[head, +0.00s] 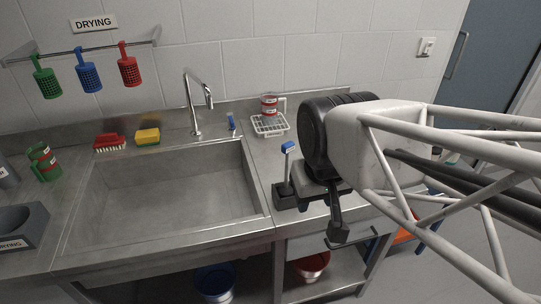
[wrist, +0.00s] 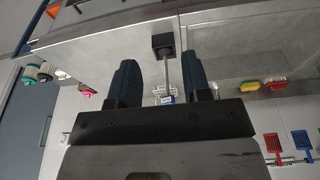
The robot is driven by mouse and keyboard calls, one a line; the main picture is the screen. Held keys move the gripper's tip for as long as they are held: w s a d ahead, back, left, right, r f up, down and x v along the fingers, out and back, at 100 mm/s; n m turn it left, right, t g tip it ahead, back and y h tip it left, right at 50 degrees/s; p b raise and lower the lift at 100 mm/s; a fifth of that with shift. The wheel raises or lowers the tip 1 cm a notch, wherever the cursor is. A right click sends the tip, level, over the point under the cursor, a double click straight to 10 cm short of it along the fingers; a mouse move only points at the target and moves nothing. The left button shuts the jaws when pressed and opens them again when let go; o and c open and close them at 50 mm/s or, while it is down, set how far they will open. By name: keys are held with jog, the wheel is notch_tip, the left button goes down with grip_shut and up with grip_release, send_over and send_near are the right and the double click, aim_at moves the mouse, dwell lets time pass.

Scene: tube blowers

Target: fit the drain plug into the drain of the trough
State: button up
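A thin upright rod with a blue top (head: 288,148) stands in a dark square block on the counter right of the trough; I take it for the drain plug's handle. The wrist view shows its rod (wrist: 166,72) and the dark block (wrist: 163,46). The plug end cannot be made out. The steel trough (head: 165,195) is an empty basin; no drain opening can be made out. My gripper (head: 318,210) is over the counter right of the trough. In the wrist view my gripper (wrist: 163,85) is open, with the rod appearing between its fingers, apparently without contact.
A faucet (head: 196,105) rises behind the trough. A red brush (head: 109,141) and a yellow sponge (head: 148,136) lie on the back ledge. A wire rack (head: 270,125) with a red can stands behind the rod. Green mugs (head: 44,162) stand left of the trough.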

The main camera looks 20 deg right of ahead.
jog(key=shift+o, duration=0.4)
notch_tip(320, 180, up, 2)
jog(key=r+m+g, duration=0.1)
jog(key=m+g, duration=0.2)
jog(key=m, duration=1)
send_over(288, 143)
jog(key=shift+a+f, duration=0.15)
jog(key=shift+f, duration=0.1)
jog(key=shift+s, duration=0.1)
jog(key=shift+f, duration=1.3)
jog(key=shift+f, duration=2.6)
